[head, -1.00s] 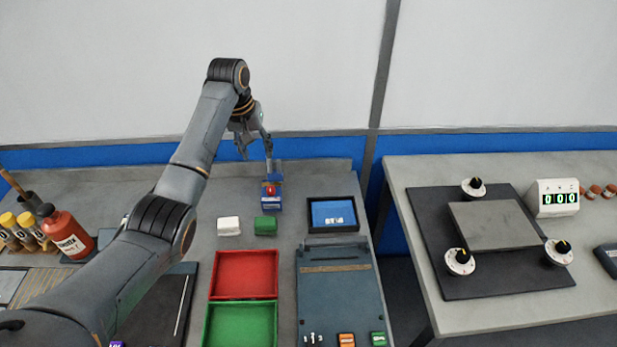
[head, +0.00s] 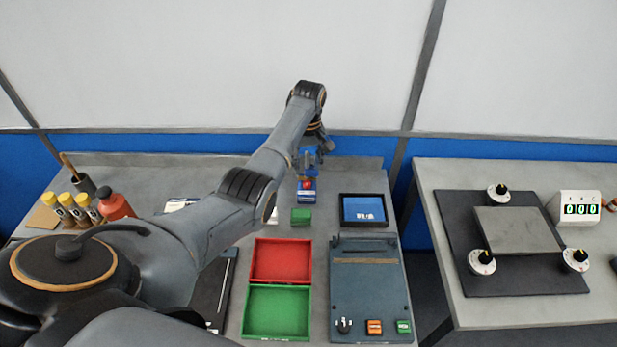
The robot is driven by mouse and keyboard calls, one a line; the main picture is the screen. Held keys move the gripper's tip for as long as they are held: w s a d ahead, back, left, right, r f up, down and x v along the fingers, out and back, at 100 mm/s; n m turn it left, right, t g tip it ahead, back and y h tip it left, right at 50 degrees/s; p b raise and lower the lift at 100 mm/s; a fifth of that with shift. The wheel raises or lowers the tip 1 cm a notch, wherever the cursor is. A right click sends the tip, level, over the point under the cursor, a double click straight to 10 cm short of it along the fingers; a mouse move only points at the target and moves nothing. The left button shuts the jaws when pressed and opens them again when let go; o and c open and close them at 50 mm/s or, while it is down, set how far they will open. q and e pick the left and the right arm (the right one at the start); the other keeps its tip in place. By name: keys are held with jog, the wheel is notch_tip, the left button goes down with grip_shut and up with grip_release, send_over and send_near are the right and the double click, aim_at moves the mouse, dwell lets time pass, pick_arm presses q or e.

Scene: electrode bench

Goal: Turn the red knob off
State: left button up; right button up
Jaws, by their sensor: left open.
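The red knob (head: 308,184) sits on a small blue box (head: 307,196) near the back of the left bench. My left gripper (head: 308,172) is just above and behind the knob, pointing down, with its fingers open. It is small and partly overlaps itself in this view, so I cannot tell whether a finger touches the knob. The knob's turned position is too small to read. My right gripper is not in view.
A green block (head: 301,216) stands in front of the box. A blue-screened tray (head: 364,210) is to its right. Red (head: 281,240) and green (head: 250,312) trays and a grey panel (head: 369,285) lie nearer. A second bench with dials stands right, across a gap.

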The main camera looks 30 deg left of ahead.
aim_at(307, 183)
pick_arm(q)
notch_tip(307, 183, down, 6)
jog(key=shift+r, duration=0.15)
jog(key=shift+f, duration=0.4)
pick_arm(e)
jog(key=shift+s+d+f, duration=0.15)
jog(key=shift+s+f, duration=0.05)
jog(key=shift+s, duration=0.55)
pick_arm(q)
jog(key=shift+s, duration=0.1)
grip_shut()
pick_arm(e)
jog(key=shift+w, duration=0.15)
